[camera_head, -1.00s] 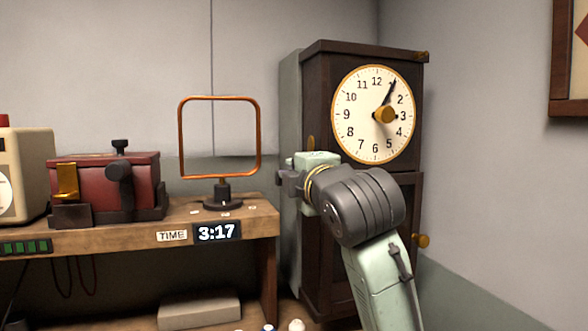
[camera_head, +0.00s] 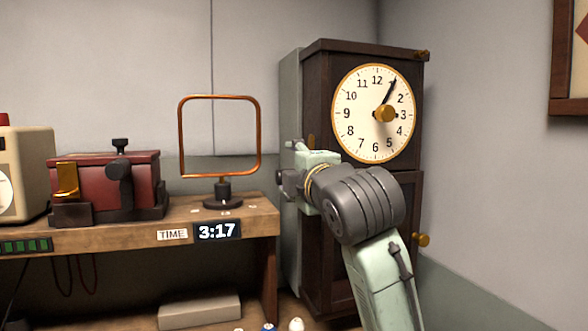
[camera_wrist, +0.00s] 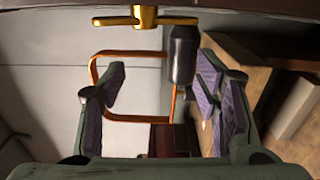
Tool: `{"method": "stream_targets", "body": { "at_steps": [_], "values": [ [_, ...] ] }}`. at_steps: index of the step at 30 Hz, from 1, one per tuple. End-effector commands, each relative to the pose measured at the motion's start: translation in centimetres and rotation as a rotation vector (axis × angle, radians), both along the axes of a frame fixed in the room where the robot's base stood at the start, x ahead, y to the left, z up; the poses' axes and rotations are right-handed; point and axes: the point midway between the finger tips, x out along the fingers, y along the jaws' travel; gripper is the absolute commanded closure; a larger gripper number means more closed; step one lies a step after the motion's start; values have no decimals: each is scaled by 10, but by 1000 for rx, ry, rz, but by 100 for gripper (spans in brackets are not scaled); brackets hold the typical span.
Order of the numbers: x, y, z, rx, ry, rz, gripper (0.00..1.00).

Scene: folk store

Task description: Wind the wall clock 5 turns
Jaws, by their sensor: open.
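The wall clock (camera_head: 345,130) is a tall dark wooden case with a round white dial (camera_head: 355,115). A brass knob (camera_head: 385,113) sits at the dial's centre; one dark hand points near 1 and another near 3. A small brass piece (camera_head: 311,141) shows on the case's left side. In the wrist view a brass T-shaped key (camera_wrist: 146,19) is at the top, beyond the fingertips. My gripper (camera_head: 288,164) is beside the clock's left side; its open fingers (camera_wrist: 160,88) hold nothing. Whether it touches the clock cannot be told.
A copper square loop (camera_head: 180,140) on a dark stand is left of my gripper on the wooden bench (camera_head: 130,237). A red box (camera_head: 85,180) and a TIME display reading 3:17 (camera_head: 217,231) are further left. A dark cylinder (camera_wrist: 182,54) shows near the key.

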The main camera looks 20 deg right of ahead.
Motion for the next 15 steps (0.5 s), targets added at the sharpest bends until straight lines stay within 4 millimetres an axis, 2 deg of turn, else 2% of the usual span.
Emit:
{"method": "stream_targets", "body": {
  "at_steps": [7, 15],
  "values": [
    [-2, -1, -2, 1, 1, -1, 43],
    [-22, -2, -2, 2, -1, -2, 43]
  ]
}}
